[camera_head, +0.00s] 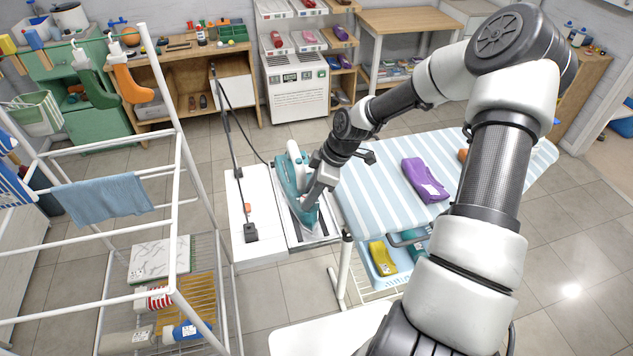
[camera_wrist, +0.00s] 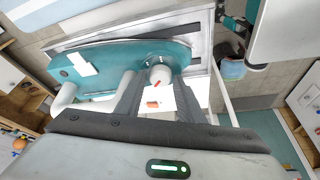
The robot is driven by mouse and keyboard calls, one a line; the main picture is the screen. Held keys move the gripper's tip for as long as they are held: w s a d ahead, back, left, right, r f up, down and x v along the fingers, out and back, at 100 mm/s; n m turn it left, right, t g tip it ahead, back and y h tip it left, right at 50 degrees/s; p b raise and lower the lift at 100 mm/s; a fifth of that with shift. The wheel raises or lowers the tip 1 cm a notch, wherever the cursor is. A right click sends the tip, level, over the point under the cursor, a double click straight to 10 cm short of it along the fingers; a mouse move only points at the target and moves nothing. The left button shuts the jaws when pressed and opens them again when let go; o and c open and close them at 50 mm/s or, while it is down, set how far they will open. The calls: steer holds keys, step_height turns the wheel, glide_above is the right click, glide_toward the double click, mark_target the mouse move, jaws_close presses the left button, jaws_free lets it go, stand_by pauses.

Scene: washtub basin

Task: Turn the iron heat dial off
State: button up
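The teal iron (camera_head: 299,177) rests on a metal-framed stand (camera_head: 321,232) at the left end of the ironing board. It also fills the upper left of the wrist view (camera_wrist: 110,66). Its heat dial (camera_wrist: 161,74) is a small white round knob with a red mark, facing my gripper. My gripper (camera_wrist: 157,92) is open, one dark finger on each side of the dial. I cannot tell whether the fingers touch it. In the head view my gripper (camera_head: 312,192) is at the iron and hides part of it and the dial.
The striped ironing board (camera_head: 385,190) carries a purple packet (camera_head: 425,179). A white panel with an orange switch (camera_head: 247,207) and a cord lies left of the iron. A white drying rack (camera_head: 178,190) stands farther left. Open tiled floor lies behind.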

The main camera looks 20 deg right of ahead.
steer(key=v, duration=1.7)
steer(key=shift+d, duration=0.15)
